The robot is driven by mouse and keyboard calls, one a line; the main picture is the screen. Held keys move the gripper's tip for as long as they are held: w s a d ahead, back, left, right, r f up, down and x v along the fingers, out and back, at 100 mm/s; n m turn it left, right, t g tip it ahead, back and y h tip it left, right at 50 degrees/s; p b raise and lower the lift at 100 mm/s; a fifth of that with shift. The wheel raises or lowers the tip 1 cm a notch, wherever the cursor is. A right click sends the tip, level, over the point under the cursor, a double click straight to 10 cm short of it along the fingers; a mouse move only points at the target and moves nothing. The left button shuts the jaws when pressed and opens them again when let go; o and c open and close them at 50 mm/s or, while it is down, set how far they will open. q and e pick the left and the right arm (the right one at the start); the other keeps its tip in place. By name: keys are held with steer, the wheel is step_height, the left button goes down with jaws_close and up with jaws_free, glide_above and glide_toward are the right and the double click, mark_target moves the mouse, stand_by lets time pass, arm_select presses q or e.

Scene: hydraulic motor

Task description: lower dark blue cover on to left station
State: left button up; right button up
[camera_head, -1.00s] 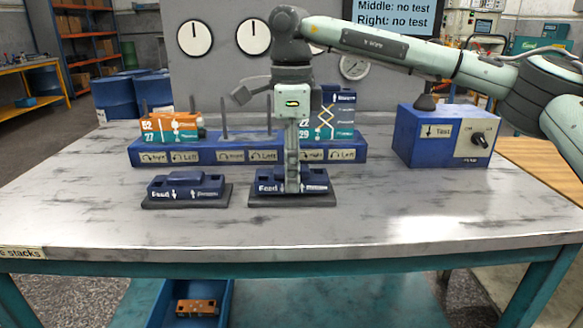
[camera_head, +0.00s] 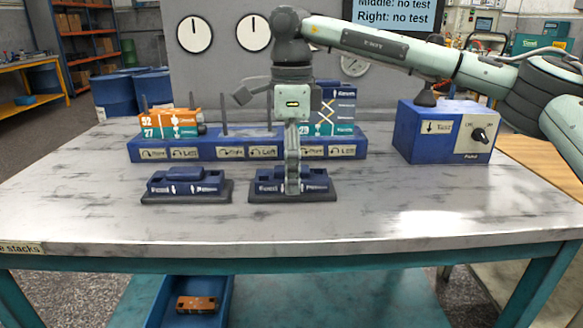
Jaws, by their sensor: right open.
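One dark blue cover (camera_head: 186,182) lies on a dark pad at the front left of the table. A second dark blue cover (camera_head: 267,183) lies on another dark pad in the front middle. My right gripper (camera_head: 293,188) points straight down at this second cover, its fingertips in front of or at it; contact is unclear. It is open. The left station (camera_head: 168,153) of the long blue base carries an orange and teal stack (camera_head: 172,126) with thin rods near it. My left gripper is not in view.
The middle station shows upright rods (camera_head: 224,117) and no stack. A teal and dark blue stack (camera_head: 338,112) stands at the right station, partly hidden by my gripper. A blue test box (camera_head: 445,130) stands at the right. The table front (camera_head: 400,220) is clear.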

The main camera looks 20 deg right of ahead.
steer(key=shift+f, duration=0.1)
step_height(320, 180, up, 12)
stand_by(0.5)
